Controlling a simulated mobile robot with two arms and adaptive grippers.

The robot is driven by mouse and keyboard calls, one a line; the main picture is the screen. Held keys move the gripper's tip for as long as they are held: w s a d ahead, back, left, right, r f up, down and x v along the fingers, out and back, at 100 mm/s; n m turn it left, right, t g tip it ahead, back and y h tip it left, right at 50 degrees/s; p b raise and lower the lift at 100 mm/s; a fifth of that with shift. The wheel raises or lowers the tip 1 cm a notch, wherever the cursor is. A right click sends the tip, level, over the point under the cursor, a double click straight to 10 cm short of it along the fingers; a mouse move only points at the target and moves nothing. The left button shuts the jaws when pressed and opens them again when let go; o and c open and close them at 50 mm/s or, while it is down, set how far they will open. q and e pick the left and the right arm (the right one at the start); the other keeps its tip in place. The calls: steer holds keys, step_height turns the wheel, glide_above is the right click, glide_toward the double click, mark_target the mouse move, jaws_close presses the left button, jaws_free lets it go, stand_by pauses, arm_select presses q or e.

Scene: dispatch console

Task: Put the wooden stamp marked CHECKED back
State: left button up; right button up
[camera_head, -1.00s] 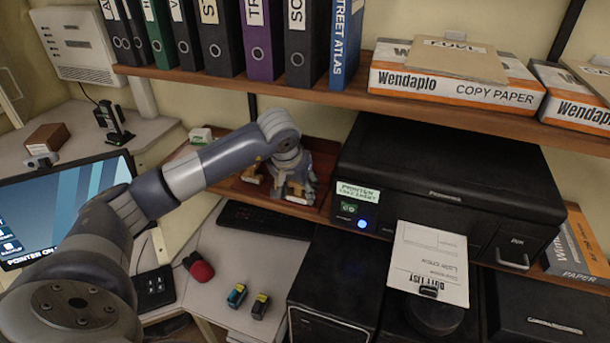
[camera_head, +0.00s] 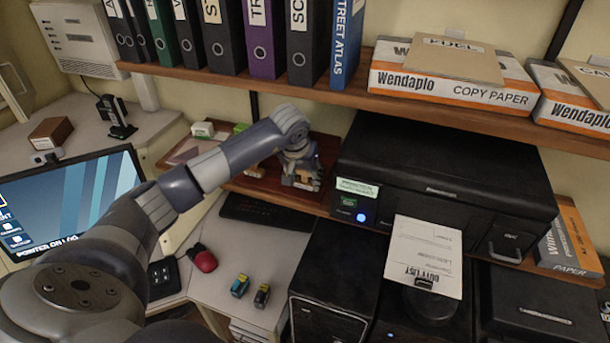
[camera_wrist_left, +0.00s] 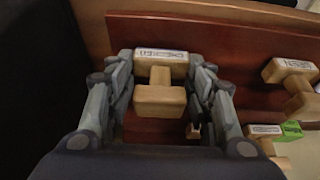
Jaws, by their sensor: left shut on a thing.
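My left gripper (camera_head: 302,176) is shut on a wooden stamp (camera_wrist_left: 160,98), low over the red-brown wooden board beside the black printer. In the left wrist view, the gripper (camera_wrist_left: 160,68) has one finger on each side of the stamp's labelled block. The label is too blurred to read. Whether the stamp touches the board is unclear. A second wooden stamp (camera_wrist_left: 292,72) stands to the right in the wrist view, and another stamp (camera_wrist_left: 264,132) is below it near a green box. My right gripper is not in view.
The black printer (camera_head: 440,180) stands close to the right of my gripper. The upper shelf (camera_head: 340,92) with binders and paper boxes runs above.

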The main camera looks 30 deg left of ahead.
arm_select(q)
steer(key=o, duration=0.8)
steer(key=shift+w+f, duration=0.1)
steer(key=shift+o, duration=0.2)
steer(key=shift+r+p, duration=0.3)
steer(key=b+v, duration=0.4)
steer(key=v, duration=0.7)
steer(key=shift+s+r+b, duration=0.25)
steer(key=shift+r+b, duration=0.1)
